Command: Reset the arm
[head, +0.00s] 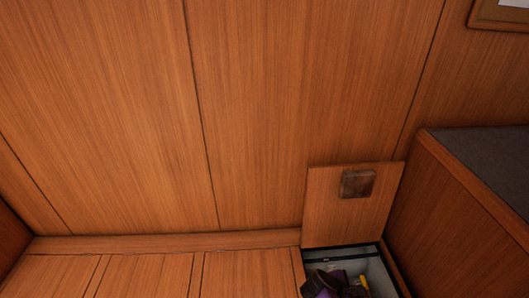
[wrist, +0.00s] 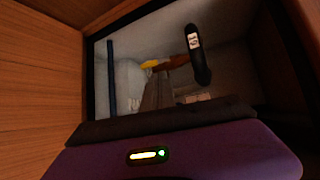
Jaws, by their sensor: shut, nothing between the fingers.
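My gripper (wrist: 159,78) reaches down into an open locker in the bench. Its fingers are together with nothing between them, and its purple housing with a lit indicator fills the bottom of the wrist view. In the head view the purple and dark part of my gripper (head: 322,284) shows within the locker opening at the bottom; its fingertips cannot be made out there. The pale-lined locker (wrist: 228,62) has a dark rim around its mouth. Its square wooden lid (head: 335,215), with a brown metal plate on it, stands raised against the wall panel.
Inside the locker are a black object with a white label (wrist: 199,66), a dark blue rod (wrist: 111,80), a yellow item (wrist: 150,64) and a reddish-brown item (wrist: 176,62). A wooden cabinet (head: 455,205) stands close on the right. The bench top (head: 145,276) left of the opening is clear.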

